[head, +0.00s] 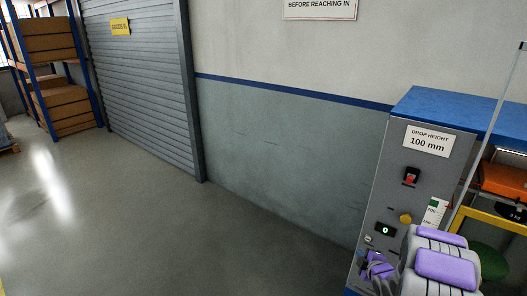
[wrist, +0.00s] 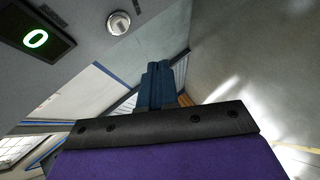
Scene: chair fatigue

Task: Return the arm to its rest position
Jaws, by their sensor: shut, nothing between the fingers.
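My gripper (wrist: 157,70) shows in the wrist view as two dark blue fingers pressed together, with nothing between them. My purple and grey arm is folded at the lower right of the head view, and the gripper end (head: 376,268) is in front of the lower part of the test machine's grey panel (head: 407,190). The counter display (head: 385,230) reads 0. It also shows close by at the top left of the wrist view (wrist: 36,39), beside a round silver button (wrist: 118,24). I cannot tell the exact gap between gripper and panel.
The panel carries a red switch (head: 411,176), a yellow button (head: 405,218) and a "DROP HEIGHT 100 mm" label (head: 428,142). An orange part (head: 503,179) is inside the machine. A roller shutter (head: 140,75) and shelves with boxes (head: 55,75) stand left. The floor (head: 150,220) is clear.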

